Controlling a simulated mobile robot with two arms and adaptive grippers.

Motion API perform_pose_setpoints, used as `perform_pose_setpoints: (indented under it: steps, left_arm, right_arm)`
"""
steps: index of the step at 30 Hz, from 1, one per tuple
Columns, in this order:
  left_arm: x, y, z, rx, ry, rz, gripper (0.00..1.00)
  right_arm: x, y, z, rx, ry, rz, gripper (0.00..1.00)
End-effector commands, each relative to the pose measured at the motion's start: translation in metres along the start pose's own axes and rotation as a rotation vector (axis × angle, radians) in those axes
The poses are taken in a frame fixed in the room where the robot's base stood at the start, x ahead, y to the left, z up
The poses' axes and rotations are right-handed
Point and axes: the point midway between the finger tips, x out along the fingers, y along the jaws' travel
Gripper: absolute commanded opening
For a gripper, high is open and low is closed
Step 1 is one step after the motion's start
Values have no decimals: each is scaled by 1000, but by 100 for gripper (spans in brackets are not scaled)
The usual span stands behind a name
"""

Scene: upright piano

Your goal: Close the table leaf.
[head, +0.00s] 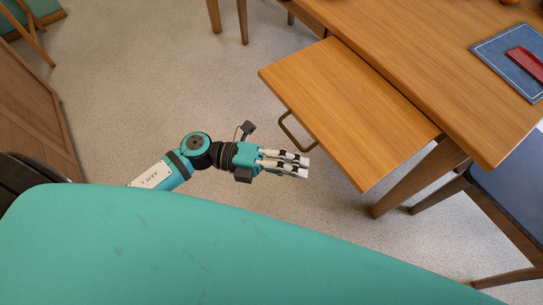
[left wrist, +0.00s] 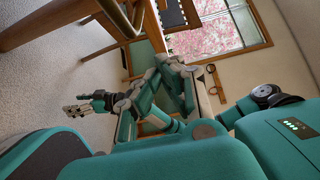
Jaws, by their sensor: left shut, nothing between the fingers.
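The table leaf (head: 345,110) is a flat wooden board that sticks out from the side of the wooden table (head: 400,40). A bronze loop handle (head: 285,126) is at its outer edge. My left gripper (head: 306,166) is shut and empty, below the handle in the head view and just left of the leaf's edge. Its fingers point right, and I see no contact with the leaf. Another gripper (left wrist: 72,109), apparently my right one, shows small in the left wrist view; I cannot tell how far its fingers are apart.
A blue mat (head: 500,48) with a red object (head: 527,64) lies on the table. A dark-seated chair (head: 510,190) stands at the right, near a table leg (head: 420,180). A wooden cabinet (head: 30,100) is at the left. Pale floor (head: 150,70) is clear between them.

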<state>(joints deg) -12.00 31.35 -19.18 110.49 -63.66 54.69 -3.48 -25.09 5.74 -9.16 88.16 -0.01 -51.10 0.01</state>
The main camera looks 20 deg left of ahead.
Motion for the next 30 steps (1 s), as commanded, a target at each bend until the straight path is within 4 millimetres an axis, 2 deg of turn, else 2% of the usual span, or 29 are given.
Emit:
perform_pose_setpoints:
  steps: [6,23,26,30]
  left_arm:
    - [22,0,22,1,-1,-2,0]
    - [29,0,30,-1,-1,0,0]
    - [34,0,34,0,-1,-1,0]
    - [48,0,50,3,-2,-1,0]
  right_arm:
    - [-1,0,-2,0,3,0,62]
    - [-4,0,-6,1,8,0,62]
    - [-4,0,-5,1,6,0,62]
    - [-3,0,-2,1,-3,-1,62]
